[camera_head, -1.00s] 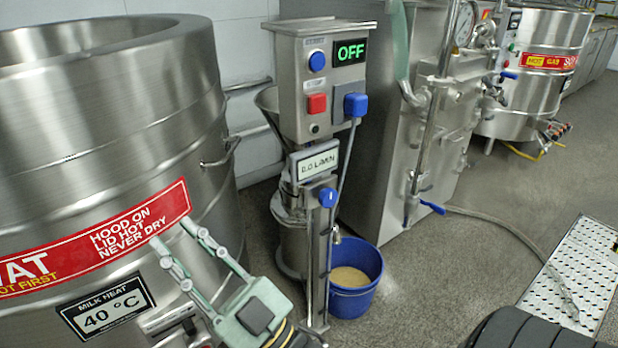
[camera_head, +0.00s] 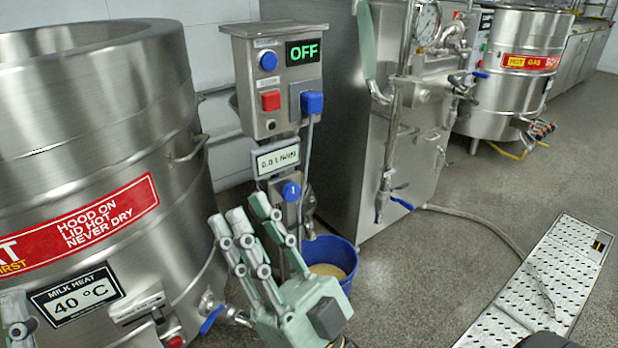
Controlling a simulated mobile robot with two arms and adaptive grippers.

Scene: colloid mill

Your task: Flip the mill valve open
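The colloid mill's control box (camera_head: 275,85) stands at centre with a green OFF display. Below it are a 0.0 L/MIN readout (camera_head: 278,157) and a blue valve handle (camera_head: 291,191) on the mill's front. My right gripper (camera_head: 238,215) comes up from the bottom, in front of the mill in the picture, with its pale green fingers spread and nothing between them.
A large steel vat (camera_head: 95,120) fills the left, with a blue-handled tap (camera_head: 212,318) low down. A blue bucket (camera_head: 347,258) stands behind my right gripper. A steel cabinet (camera_head: 335,110) stands behind the mill. A perforated ramp (camera_head: 545,285) lies right on open floor.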

